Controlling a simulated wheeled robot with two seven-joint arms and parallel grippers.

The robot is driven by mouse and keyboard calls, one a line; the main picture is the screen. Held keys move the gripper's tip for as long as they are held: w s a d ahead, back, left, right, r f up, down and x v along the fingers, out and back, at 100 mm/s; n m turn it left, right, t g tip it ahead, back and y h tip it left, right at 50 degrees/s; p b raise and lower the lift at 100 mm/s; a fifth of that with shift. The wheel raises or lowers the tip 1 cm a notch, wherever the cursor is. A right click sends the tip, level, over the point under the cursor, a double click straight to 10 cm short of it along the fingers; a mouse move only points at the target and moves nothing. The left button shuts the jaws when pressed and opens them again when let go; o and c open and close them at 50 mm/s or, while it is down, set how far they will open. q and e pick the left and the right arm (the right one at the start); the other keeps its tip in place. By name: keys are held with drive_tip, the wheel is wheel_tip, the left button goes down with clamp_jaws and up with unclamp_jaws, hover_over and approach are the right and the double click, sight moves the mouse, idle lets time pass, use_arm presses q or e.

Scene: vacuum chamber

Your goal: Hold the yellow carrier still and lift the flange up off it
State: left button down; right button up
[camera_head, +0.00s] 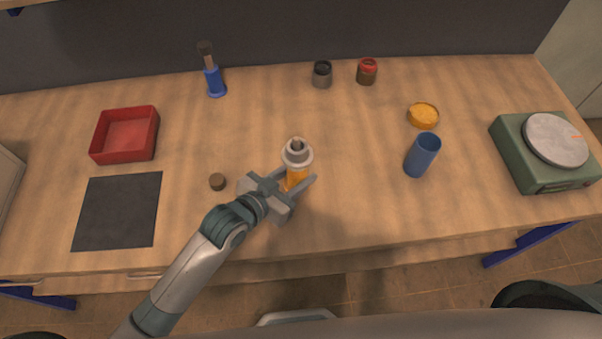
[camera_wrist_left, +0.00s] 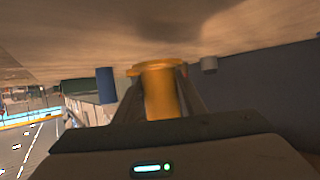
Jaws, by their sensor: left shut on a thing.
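The yellow carrier (camera_head: 296,178) stands upright on the table near the middle of the head view. The grey flange (camera_head: 298,155) sits on top of it, with a round hole facing up. My left gripper (camera_head: 299,176) comes in from the lower left and is shut on the carrier, one finger on each side, below the flange. In the left wrist view the carrier (camera_wrist_left: 161,92) stands between the fingers, its wide end against the table surface. The flange does not show there. My right gripper is not in view.
A blue cup (camera_head: 421,156), an orange dish (camera_head: 423,116) and a green scale (camera_head: 527,175) stand to the right. A red tray (camera_head: 97,142) and dark mat (camera_head: 117,211) are left.

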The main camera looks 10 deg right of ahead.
use_arm(q)
drive_tip(key=shift+w+a+f+b, duration=0.55)
drive_tip(key=shift+w+a+f, duration=0.05)
drive_tip(key=shift+a+f, duration=0.35)
drive_tip(key=shift+w+a+f+b, duration=0.5)
drive_tip(key=shift+w+a+f, duration=0.1)
drive_tip(key=shift+a+f, duration=0.3)
drive_tip(key=shift+r, duration=0.1)
drive_tip(key=shift+f, duration=0.45)
drive_tip(key=c, duration=1.1)
unclamp_jaws()
drive_tip(key=shift+s+f, duration=0.1)
drive_tip(key=c, duration=1.1)
drive_tip(key=shift+o, duration=0.2)
